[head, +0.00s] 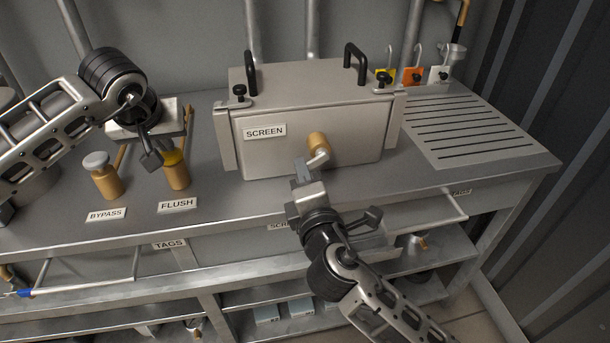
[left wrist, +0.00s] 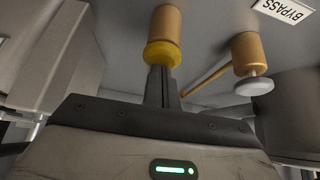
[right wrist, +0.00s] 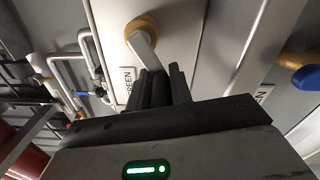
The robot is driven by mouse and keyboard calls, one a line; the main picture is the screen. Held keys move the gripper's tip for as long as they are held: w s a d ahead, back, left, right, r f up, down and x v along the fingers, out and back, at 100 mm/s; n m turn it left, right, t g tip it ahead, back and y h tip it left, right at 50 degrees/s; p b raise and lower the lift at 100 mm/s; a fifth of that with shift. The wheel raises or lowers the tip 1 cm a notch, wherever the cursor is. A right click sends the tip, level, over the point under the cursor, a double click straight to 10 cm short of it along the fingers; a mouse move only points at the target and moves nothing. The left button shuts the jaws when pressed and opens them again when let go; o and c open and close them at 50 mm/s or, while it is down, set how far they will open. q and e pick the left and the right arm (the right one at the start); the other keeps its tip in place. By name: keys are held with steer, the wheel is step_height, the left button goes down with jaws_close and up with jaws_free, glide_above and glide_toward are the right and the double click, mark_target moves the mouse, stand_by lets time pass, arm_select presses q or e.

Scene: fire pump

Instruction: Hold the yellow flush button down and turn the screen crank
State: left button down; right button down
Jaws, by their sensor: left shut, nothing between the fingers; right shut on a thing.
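The yellow flush button (head: 173,157) tops a brass post behind the FLUSH label. It also shows in the left wrist view (left wrist: 163,56). My left gripper (head: 152,162) is shut and empty, its fingertips at the yellow cap; I cannot tell whether the cap is pressed down. The screen crank (head: 318,157) has a brass hub and a short silver arm on the front of the grey SCREEN box (head: 240,152). It also shows in the right wrist view (right wrist: 142,42). My right gripper (head: 303,172) is shut on the crank's handle, which the fingers mostly hide.
A brass post with a grey cap, the BYPASS button (head: 96,162), stands left of the flush button. A slotted drain plate (head: 470,132) lies clear at the right. Coloured tags (head: 412,75) hang behind it. A rail and shelves run below the bench front.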

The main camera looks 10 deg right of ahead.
steer(key=shift+d+f, duration=0.15)
steer(key=shift+f, duration=0.1)
steer(key=c, duration=1.3)
jaws_free()
steer(key=shift+r, duration=0.1)
steer(key=shift+s, duration=0.1)
steer(key=s, duration=0.7)
steer(key=shift+s, duration=0.2)
